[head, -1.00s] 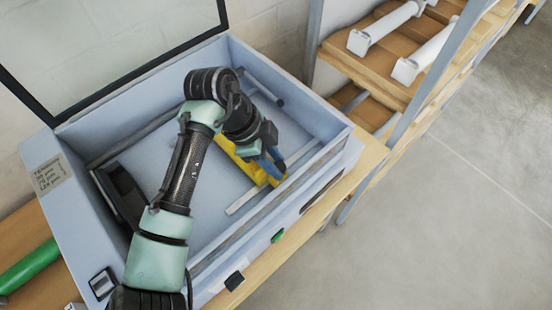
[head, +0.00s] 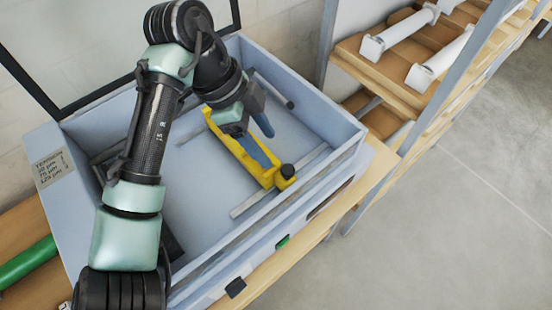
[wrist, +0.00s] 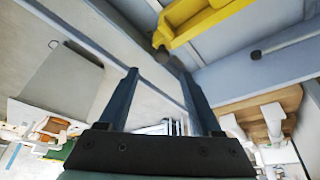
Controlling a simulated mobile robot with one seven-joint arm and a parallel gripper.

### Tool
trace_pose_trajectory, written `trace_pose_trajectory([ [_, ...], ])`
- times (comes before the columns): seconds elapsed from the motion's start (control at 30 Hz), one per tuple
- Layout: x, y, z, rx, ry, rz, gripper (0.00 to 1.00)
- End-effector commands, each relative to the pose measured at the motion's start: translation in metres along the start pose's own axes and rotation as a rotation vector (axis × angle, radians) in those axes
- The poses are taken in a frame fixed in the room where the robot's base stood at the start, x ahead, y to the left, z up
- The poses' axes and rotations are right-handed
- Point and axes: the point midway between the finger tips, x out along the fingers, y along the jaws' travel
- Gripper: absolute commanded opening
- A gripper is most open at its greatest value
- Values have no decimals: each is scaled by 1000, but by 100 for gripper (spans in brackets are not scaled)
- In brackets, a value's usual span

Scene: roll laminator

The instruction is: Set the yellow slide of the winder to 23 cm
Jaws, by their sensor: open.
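The yellow slide (head: 246,155) lies across the inside of the pale blue laminator box in the head view. A black knob (head: 287,171) sits on its near end, by a grey rail (head: 281,180). Part of the slide (wrist: 195,20) shows at the top of the wrist view. My gripper (head: 264,140) is open and empty. In the head view it hangs above the slide and overlaps its middle; I cannot tell the exact gap. In the wrist view its fingers (wrist: 160,100) are spread with nothing between them. No scale reading is legible.
The box walls (head: 330,105) surround my gripper, and a raised framed lid (head: 100,40) stands behind. A label (head: 52,167) is on the left rim. A green button (head: 283,241) and a black switch (head: 235,287) are on the front. Shelves with white rolls (head: 440,55) stand right.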

Motion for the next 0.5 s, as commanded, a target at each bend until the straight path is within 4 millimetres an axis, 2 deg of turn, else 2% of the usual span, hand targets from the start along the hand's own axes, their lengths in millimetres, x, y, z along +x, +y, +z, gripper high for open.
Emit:
trace_pose_trajectory([
  [0.1, -22, 0, 1, 0, -3, -1, 66],
  [0.2, -34, 0, 1, -2, -3, 0, 66],
  [0.5, -43, 0, 0, -2, 0, 2, 66],
])
